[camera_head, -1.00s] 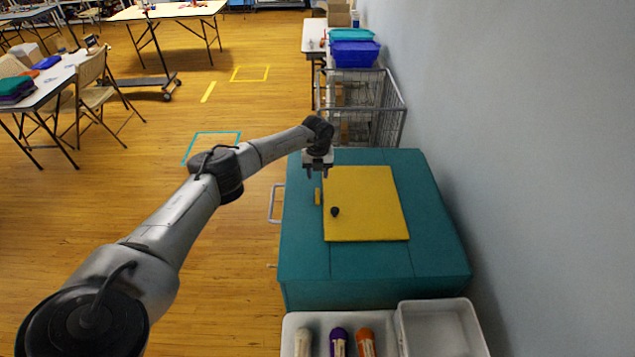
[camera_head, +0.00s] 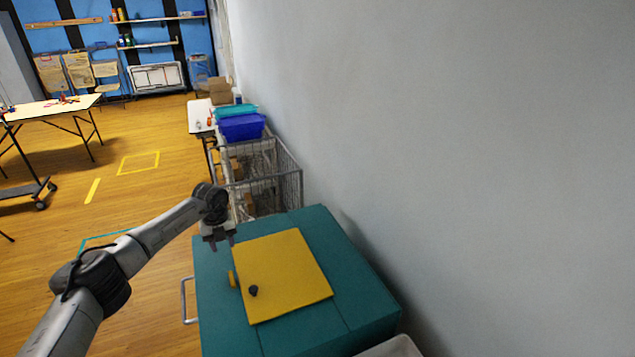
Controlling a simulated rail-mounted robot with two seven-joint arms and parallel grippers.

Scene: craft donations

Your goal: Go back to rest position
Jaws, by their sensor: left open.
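My left arm comes in from the lower left. Its gripper (camera_head: 222,243) is open and empty, above the far left part of the teal cabinet top (camera_head: 213,315). A yellow mat (camera_head: 285,275) lies on that top, just right of and nearer than the gripper. A small dark round object (camera_head: 253,291) is on the mat near its left edge. A small yellow piece (camera_head: 232,279) is beside the mat's left edge. My right gripper is not in view.
A wire cart (camera_head: 265,180) stands behind the cabinet, with a blue bin (camera_head: 242,127) beyond it. A grey wall (camera_head: 450,150) runs along the right. A metal handle (camera_head: 185,300) sticks out at the cabinet's left. Wooden floor (camera_head: 140,210) is open to the left.

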